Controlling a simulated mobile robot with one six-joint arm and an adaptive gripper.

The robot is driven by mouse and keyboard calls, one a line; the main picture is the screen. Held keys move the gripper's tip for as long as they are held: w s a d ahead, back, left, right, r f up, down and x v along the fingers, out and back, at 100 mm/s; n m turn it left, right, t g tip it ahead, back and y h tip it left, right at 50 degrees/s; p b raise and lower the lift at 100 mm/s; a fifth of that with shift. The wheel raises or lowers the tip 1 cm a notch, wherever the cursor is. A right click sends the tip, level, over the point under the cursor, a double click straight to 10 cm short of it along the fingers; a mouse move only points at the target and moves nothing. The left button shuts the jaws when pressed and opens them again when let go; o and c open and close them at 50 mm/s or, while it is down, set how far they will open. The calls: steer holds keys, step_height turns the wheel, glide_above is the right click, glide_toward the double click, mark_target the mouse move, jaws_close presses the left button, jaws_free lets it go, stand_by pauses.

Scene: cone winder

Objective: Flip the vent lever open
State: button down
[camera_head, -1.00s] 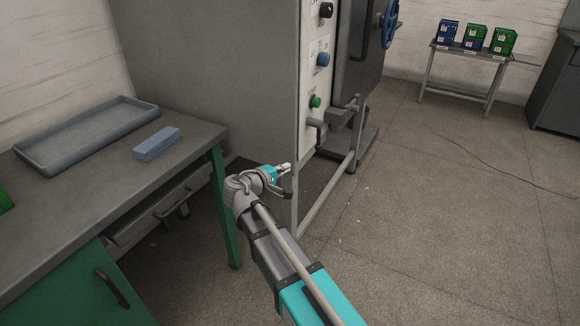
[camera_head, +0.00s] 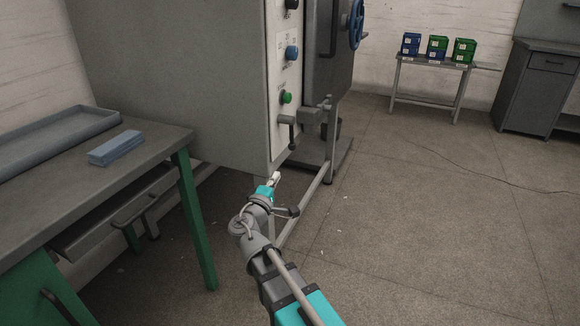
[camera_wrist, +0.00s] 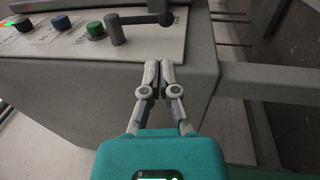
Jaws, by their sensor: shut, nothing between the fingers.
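A green button (camera_head: 286,97) and a blue knob (camera_head: 291,53) sit above the lever. A grey frame bar (camera_head: 305,205) runs beside my arm. A workbench (camera_head: 75,185) with a tray and a blue block stands at the left.

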steer(key=shift+s+d+f+n+t+y+b, duration=0.3)
steer(key=shift+f+n+y+b, duration=0.2)
steer(key=shift+b, duration=0.2)
steer(key=shift+s+d+f+n+t+y+b, duration=0.15)
steer(key=shift+f+n+t+y+b, duration=0.25)
steer(key=shift+f+b, duration=0.3)
steer(key=shift+s+d+f+n+t+y+b, duration=0.25)
steer(key=shift+f+n+t+y+b, duration=0.2)
steer(key=shift+b, duration=0.3)
steer(key=shift+w+r, duration=0.1)
steer(key=shift+w, duration=0.05)
steer(key=p, duration=0.4)
glide_toward(291, 150)
steer(key=x, duration=0.7)
steer(key=shift+w+d+r, duration=0.1)
steer(key=shift+w+r, duration=0.1)
steer(key=shift+w, duration=0.15)
